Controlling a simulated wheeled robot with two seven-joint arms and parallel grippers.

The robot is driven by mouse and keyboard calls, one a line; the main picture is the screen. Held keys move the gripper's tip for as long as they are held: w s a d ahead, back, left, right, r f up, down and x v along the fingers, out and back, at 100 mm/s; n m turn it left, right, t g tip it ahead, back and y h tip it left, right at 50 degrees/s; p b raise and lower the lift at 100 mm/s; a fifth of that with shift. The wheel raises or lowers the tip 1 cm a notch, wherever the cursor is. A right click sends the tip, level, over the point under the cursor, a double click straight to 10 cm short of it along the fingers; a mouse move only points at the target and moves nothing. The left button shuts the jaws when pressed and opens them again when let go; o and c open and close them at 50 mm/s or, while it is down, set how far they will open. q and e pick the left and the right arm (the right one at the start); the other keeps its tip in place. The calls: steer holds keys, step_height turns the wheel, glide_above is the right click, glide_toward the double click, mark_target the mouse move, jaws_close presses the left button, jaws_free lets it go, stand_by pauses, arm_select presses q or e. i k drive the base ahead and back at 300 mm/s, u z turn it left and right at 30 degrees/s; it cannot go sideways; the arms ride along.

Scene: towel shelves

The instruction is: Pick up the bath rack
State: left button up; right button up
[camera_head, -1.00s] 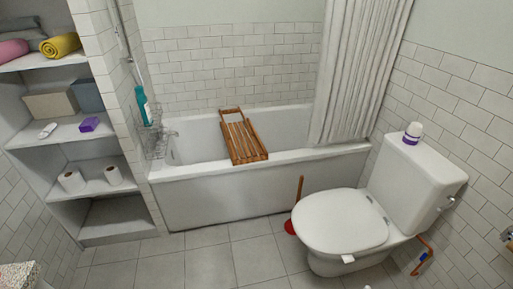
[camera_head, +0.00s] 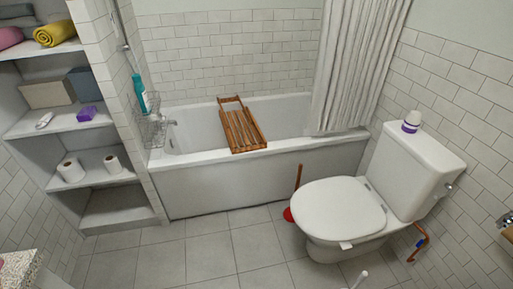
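The bath rack (camera_head: 241,128) is a brown slatted wooden tray. It lies across the white bathtub (camera_head: 240,180), with its near end on the front rim and its far end toward the tiled wall. Nothing is seen on it. Neither of my grippers shows in the head view.
A toilet (camera_head: 340,212) stands right of the tub front, with a red plunger (camera_head: 289,214) beside it. A shelf unit (camera_head: 115,216) is at the left, holding towels, boxes and paper rolls. A shower curtain (camera_head: 350,70) hangs at the tub's right end. The tiled floor (camera_head: 212,253) before the tub is clear.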

mark_target(260, 137)
steer(key=u, duration=0.05)
steer(key=i, duration=1.1)
steer(key=u, duration=0.4)
